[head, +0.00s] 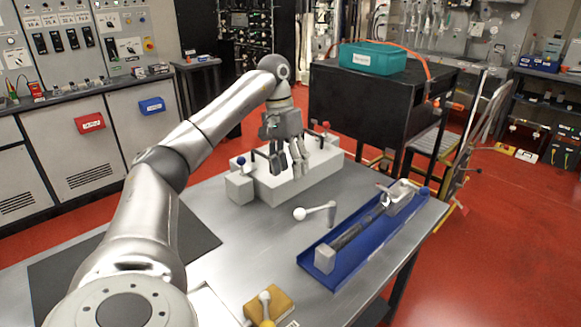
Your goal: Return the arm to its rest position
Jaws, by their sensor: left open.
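My left arm (205,125) comes in from the left and reaches out over the metal table (225,245). My left gripper (287,165) is open, with its fingers pointing down at a pale grey block fixture (308,182). Nothing shows between the fingers. I cannot tell whether the fingertips touch the block. A blue ball knob (240,160) stands at the fixture's left end and a red ball knob (325,125) behind it at the right. My right gripper is not in view.
A blue tray (315,268) holding a dark rod lies at the right. A white-knobbed lever (318,212) lies left of it. A yellow block (270,302) is at the front edge. A dark mat (195,235) lies under my arm. A black cabinet (365,108) stands behind the table.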

